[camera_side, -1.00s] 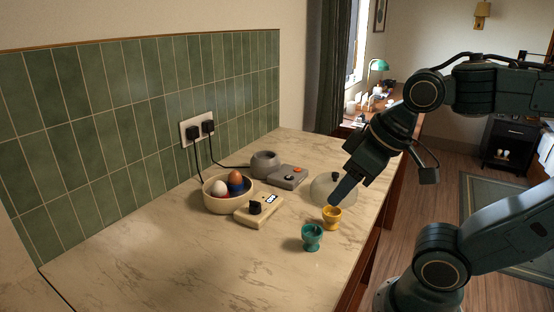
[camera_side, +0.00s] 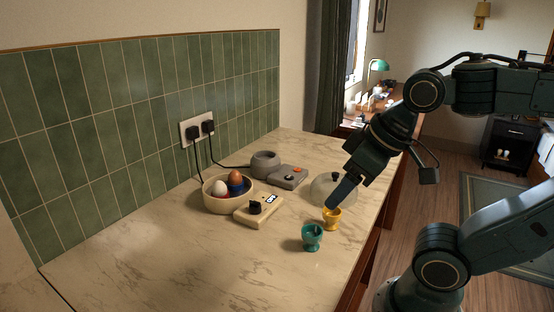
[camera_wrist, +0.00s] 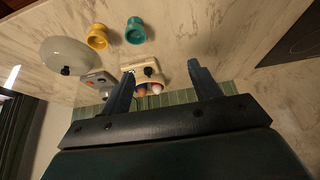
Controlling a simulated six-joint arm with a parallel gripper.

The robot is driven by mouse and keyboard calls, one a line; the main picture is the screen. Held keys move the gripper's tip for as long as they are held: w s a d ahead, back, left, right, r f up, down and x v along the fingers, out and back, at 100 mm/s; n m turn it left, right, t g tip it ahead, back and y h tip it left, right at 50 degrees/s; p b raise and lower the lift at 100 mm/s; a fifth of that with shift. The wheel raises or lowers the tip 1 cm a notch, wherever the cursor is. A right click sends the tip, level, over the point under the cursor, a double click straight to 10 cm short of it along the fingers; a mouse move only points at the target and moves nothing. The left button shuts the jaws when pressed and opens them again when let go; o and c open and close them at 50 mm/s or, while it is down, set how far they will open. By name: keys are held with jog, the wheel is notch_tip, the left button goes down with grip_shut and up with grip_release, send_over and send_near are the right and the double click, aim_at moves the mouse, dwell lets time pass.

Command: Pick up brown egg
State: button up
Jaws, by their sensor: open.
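The brown egg (camera_side: 235,177) sits in the cream bowl (camera_side: 226,206) beside a white egg (camera_side: 219,188), with something dark blue just below it. It also shows small in the wrist view (camera_wrist: 141,92), between my fingers and partly hidden by the bowl's contents. My gripper (camera_wrist: 160,68) is open and empty. In the side view my gripper (camera_side: 330,206) points down above the counter, well to the right of the bowl, its tip overlapping the yellow egg cup (camera_side: 332,220). I cannot tell whether it touches the cup.
A cream device with a dark knob (camera_side: 258,211) stands right in front of the bowl. A grey appliance (camera_side: 288,177) with a cord is behind. A glass dome (camera_side: 322,187) and a teal egg cup (camera_side: 312,238) stand nearby. The front left counter is clear.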

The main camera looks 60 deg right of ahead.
jog(key=shift+r, duration=0.1)
jog(key=w+d+r+m+g, duration=0.1)
jog(key=w+d+r+m, duration=0.1)
jog(key=w+r+m, duration=0.5)
jog(key=m+g, duration=0.5)
jog(key=m, duration=0.6)
send_over(235, 179)
jog(key=w+d, duration=0.1)
notch_tip(235, 179, down, 7)
jog(key=shift+w+d+f, duration=0.15)
jog(key=shift+d+f, duration=0.15)
jog(key=shift+f, duration=0.1)
jog(key=shift+f, duration=4.35)
